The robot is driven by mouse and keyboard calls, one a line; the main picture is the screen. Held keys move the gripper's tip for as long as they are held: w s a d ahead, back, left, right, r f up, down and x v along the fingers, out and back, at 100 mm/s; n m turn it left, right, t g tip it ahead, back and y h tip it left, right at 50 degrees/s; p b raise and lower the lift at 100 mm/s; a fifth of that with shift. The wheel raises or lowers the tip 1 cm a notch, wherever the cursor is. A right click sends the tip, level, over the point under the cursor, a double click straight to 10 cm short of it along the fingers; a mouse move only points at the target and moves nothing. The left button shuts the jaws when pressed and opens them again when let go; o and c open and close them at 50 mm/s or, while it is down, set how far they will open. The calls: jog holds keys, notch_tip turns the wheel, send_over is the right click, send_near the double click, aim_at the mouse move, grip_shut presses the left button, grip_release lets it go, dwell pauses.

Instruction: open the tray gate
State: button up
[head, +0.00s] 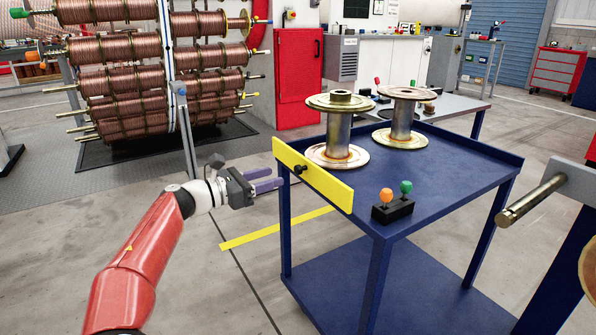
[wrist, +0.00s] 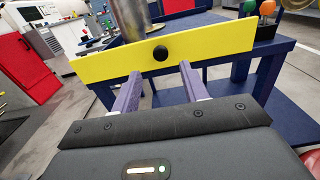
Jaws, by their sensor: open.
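The tray gate is a yellow plate (head: 318,178) standing upright along the near left edge of the blue cart's tray. A small black knob (head: 300,169) sticks out of its outer face. My gripper (head: 270,181) is open and empty, just left of the gate, with its purple fingers pointing at it. In the wrist view, the gate (wrist: 215,42) spans the picture and the knob (wrist: 160,53) lies ahead of the gap between the open fingers (wrist: 158,80). The fingertips look apart from the knob, slightly below it.
Two empty metal spools (head: 338,130) (head: 401,118) stand on the blue tray (head: 455,170). A black block with orange and green knobs (head: 393,207) sits at the tray's front corner. A metal bar (head: 531,199) juts in at right.

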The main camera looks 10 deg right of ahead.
aim_at(296, 171)
jog(key=x, duration=0.6)
jog(key=shift+d, duration=0.15)
jog(key=shift+f, duration=0.1)
jog(key=c, duration=0.9)
